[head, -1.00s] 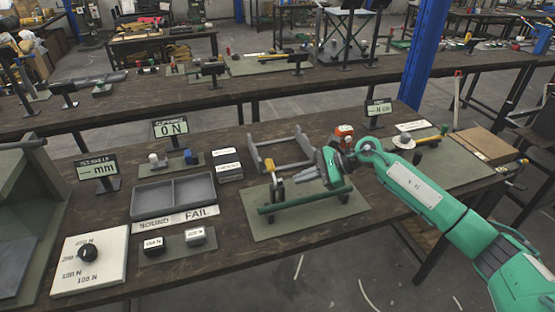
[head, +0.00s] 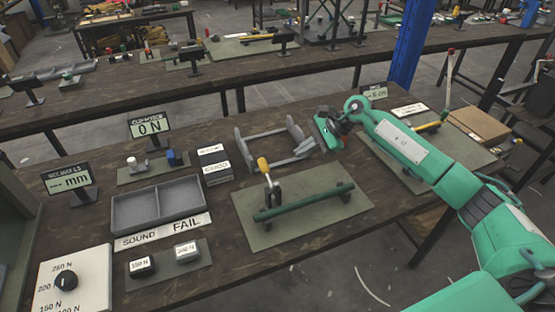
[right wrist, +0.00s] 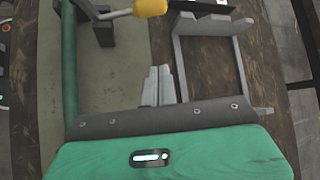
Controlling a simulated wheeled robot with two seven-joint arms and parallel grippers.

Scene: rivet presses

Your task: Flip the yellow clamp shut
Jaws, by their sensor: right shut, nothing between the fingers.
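The yellow clamp's handle (head: 263,164) stands up, tilted slightly, above its dark base (head: 273,195) on a grey-green mat (head: 309,221). The yellow grip also shows at the top of the right wrist view (right wrist: 150,7). A green bar (head: 305,203) lies across the mat beside the clamp. My right gripper (head: 310,149) is shut and empty, behind and to the right of the clamp, apart from it. Its fingers (right wrist: 158,86) show close together in the right wrist view, with the handle ahead and to the left. My left gripper is not in view.
A grey metal bracket (head: 259,138) stands close to my right gripper, behind the mat. A grey two-part tray (head: 118,213), labelled blocks (head: 187,251) and small displays (head: 150,126) fill the left side. A cardboard-coloured box (head: 478,126) is at the right.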

